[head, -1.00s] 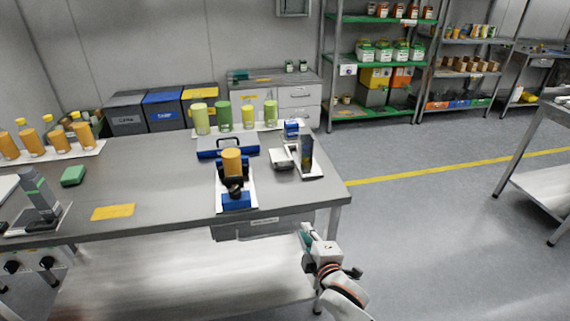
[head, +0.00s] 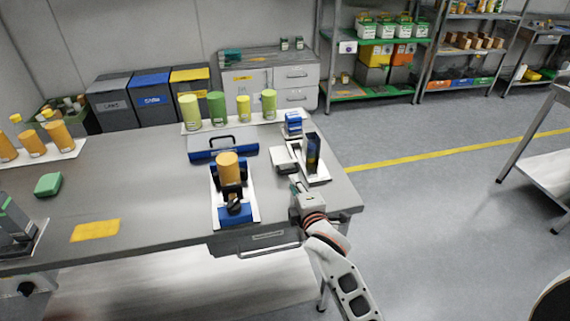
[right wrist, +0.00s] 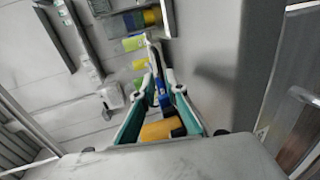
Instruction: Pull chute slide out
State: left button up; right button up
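A filler device on a white plate, with an orange cylinder (head: 228,168) above a blue base (head: 236,213), stands near the table's front edge. A device with a dark upright panel (head: 313,152) stands on another plate to its right. I cannot tell which part is the chute slide. My right gripper (head: 296,187) is by the table's right front, right of the filler and in front of the dark panel. In the right wrist view its teal fingers (right wrist: 158,88) are apart, with nothing clearly held; an orange cylinder (right wrist: 160,130) shows between them. My left gripper is out of view.
A drawer with a bar handle (head: 268,248) hangs under the table (head: 150,200). A blue case (head: 222,152) lies behind the filler, and several green and yellow cylinders (head: 217,107) stand behind it. A grey-white tray (head: 284,158) is beside the dark panel.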

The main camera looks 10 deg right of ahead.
aim_at(289, 172)
jog(key=shift+w, duration=0.5)
jog(key=x, duration=0.5)
jog(key=shift+w+f+b, duration=0.2)
jog(key=shift+w+b, duration=0.1)
jog(key=shift+w, duration=0.05)
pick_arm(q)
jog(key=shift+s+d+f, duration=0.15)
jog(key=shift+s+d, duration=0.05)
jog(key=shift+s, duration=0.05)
pick_arm(e)
jog(key=shift+w, duration=0.45)
grip_shut()
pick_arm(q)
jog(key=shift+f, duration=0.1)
pick_arm(e)
jog(key=shift+f, duration=0.1)
